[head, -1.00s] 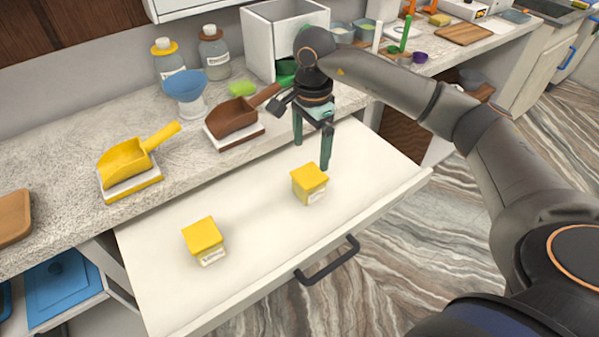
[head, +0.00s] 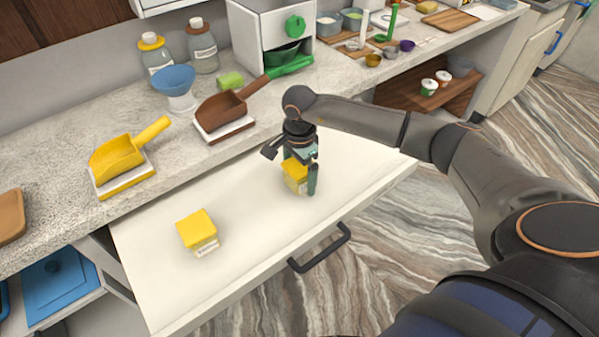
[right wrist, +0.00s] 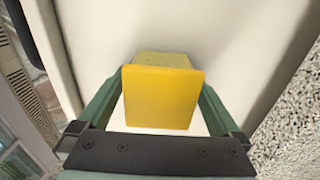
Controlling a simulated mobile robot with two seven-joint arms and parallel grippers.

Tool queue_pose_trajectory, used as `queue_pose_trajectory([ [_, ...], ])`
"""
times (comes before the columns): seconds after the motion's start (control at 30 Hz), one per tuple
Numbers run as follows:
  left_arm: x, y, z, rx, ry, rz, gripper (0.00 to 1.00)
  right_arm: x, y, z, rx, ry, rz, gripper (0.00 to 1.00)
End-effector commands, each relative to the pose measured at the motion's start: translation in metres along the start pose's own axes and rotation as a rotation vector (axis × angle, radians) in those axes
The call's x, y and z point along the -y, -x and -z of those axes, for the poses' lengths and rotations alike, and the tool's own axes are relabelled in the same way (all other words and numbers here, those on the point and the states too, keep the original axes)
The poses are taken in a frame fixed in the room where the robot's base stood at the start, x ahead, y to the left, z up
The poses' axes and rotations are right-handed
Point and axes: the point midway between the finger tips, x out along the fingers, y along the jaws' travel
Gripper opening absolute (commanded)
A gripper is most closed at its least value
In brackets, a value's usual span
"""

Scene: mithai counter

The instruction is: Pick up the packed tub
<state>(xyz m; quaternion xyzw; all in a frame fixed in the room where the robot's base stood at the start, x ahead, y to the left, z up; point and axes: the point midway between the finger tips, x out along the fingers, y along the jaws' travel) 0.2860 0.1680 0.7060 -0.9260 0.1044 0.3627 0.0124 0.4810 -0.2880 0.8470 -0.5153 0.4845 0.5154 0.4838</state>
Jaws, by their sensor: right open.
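Two tubs with yellow lids and white labels stand in the open white drawer (head: 150,285). One tub (head: 296,176) is under my right gripper (head: 300,183), partly hidden by it. The other tub (head: 198,232) stands to the left, clear of the gripper. In the right wrist view the yellow-lidded tub (right wrist: 160,97) sits between the two green fingers of my right gripper (right wrist: 158,108). The fingers are open, one on each side of it, with a gap showing near the lid. I cannot tell from the labels which tub is packed. My left gripper is not in view.
The counter behind the drawer holds a yellow scoop (head: 117,156), a brown scoop (head: 222,108), a blue funnel (head: 174,82) and two jars. A dark drawer handle (head: 320,250) juts out in front. The drawer floor between the tubs is clear.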

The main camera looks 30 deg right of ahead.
Motion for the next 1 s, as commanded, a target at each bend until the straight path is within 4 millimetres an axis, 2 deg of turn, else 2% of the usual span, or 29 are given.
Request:
queue_pose_trajectory([
  [0.17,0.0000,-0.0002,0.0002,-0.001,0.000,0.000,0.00,0.0002,0.0001,-0.0001,0.000,0.000,0.001,1.00],
  [0.87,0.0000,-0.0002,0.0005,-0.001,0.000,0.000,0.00,0.0004,0.0009,0.0001,0.001,-0.001,0.001,0.21],
  [1.0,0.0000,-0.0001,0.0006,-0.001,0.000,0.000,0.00,0.0006,0.0012,0.0001,0.001,-0.001,0.002,0.21],
])
